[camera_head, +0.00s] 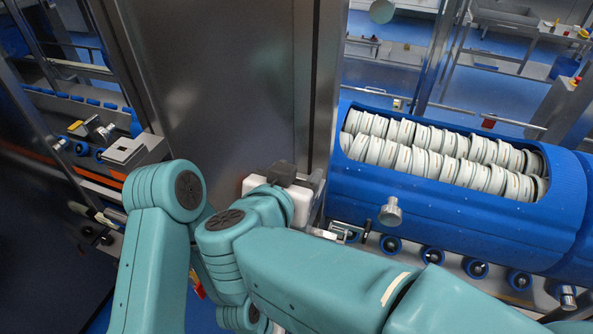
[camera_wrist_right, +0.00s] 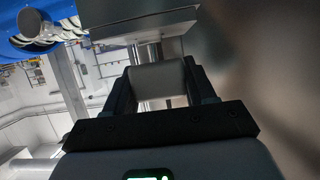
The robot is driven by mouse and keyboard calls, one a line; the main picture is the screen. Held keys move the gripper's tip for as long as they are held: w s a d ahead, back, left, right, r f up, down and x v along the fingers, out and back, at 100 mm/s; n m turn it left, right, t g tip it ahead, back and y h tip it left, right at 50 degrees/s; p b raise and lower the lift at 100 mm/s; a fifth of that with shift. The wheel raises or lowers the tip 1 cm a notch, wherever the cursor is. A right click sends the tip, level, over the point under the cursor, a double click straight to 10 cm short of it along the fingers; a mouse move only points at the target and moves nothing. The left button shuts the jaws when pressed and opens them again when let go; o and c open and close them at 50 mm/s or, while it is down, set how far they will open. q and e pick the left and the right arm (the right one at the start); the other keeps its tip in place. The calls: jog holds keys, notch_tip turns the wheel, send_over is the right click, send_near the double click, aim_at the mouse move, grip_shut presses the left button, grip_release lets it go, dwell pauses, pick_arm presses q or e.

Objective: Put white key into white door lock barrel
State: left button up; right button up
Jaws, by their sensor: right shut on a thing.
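My right gripper (camera_head: 282,174) is at the white door lock housing (camera_head: 304,190) beside the steel door panel. In the right wrist view my right gripper (camera_wrist_right: 158,84) is shut on a pale block, which I take as the head of the white key (camera_wrist_right: 158,77). A pale box (camera_wrist_right: 145,32), likely the lock housing, lies just beyond it, with metal shafts between them. I cannot tell whether the key's tip is inside the barrel. The barrel opening is hidden. My left arm shows at the lower left, but its gripper is not visible.
A blue drum (camera_head: 455,215) full of white discs lies close on the right, with a metal knob (camera_head: 391,212) on its front. The tall steel panel (camera_head: 225,90) stands behind the lock. A conveyor with blue rollers (camera_head: 82,149) is at the left.

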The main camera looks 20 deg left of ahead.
jog(key=shift+f, duration=0.8)
jog(key=o, duration=1.2)
jog(key=shift+r, duration=0.1)
